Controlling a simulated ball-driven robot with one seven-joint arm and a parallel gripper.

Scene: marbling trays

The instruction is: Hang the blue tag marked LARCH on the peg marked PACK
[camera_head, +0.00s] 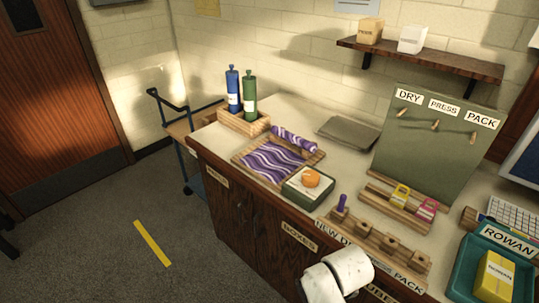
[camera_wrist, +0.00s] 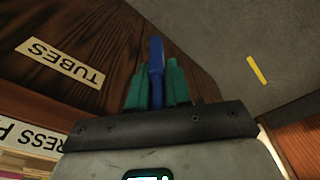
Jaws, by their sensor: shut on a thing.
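In the wrist view my gripper (camera_wrist: 158,88) has its green fingers shut on a thin blue tag (camera_wrist: 156,65), seen edge-on, so no marking on it can be read. The tag sticks out past the fingertips. In the head view my white arm shows at the bottom, but the gripper and tag are hidden. A green board (camera_head: 418,155) stands at the back right of the counter with labels DRY, PRESS and PACK. The peg under PACK (camera_head: 473,138) is the rightmost and looks bare. My gripper is low, beside the dark wood cabinet front.
A wooden rack (camera_head: 378,204) holding a yellow tag (camera_head: 400,195) and a pink tag (camera_head: 427,210) stands before the board. A wooden strip with blocks (camera_head: 375,237) lines the counter front. A teal ROWAN tray (camera_head: 466,272) is at right. A shelf (camera_head: 420,59) hangs above.

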